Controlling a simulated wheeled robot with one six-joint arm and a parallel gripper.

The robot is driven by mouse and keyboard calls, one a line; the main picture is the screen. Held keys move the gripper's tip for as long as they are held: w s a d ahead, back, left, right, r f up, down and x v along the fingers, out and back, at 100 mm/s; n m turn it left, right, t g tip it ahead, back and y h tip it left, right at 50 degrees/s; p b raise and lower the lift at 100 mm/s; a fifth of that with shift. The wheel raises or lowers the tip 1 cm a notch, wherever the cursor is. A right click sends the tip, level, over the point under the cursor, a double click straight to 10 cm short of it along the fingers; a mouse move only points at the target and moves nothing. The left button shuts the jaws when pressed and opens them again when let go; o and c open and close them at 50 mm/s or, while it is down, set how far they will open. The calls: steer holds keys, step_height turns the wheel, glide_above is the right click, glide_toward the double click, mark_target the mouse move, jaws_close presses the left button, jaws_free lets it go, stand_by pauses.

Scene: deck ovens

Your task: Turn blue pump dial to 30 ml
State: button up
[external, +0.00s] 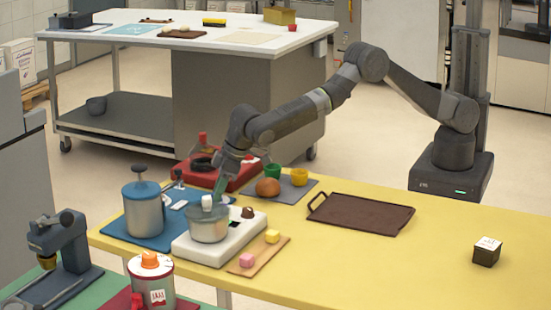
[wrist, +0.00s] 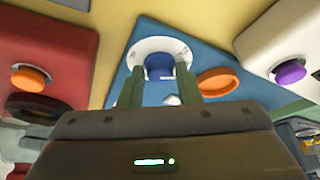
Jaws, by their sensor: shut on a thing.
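The blue dial (wrist: 160,66) sits on a round white scale plate (wrist: 178,46) on the blue pump base (wrist: 208,58) in the wrist view. The green fingers of my gripper (wrist: 160,76) stand on either side of the dial, and the gripper is shut on it. The scale marks are too small to read, so I cannot tell the setting. In the external view my gripper (external: 219,186) points down behind the silver pot. The blue base (external: 128,231) also shows there, with a silver canister (external: 143,214) on it. The dial is hidden in the external view.
A white appliance (external: 238,240) with a silver pot (external: 208,222) stands close in front of my gripper. A red appliance (external: 243,178) stands behind. An orange ring (wrist: 218,80) lies beside the dial.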

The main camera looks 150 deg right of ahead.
steer(key=shift+m, duration=0.4)
steer(key=o, duration=0.9)
steer(key=shift+o, duration=0.2)
steer(key=b+v, duration=0.1)
steer(key=v, duration=1.2)
steer(key=shift+w+r+b, duration=0.15)
steer(key=shift+r+b, duration=0.25)
steer(key=shift+a+f, duration=0.1)
steer(key=shift+f, duration=0.05)
steer(key=p+x, duration=0.1)
steer(key=x, duration=1.2)
steer(key=shift+f, duration=0.3)
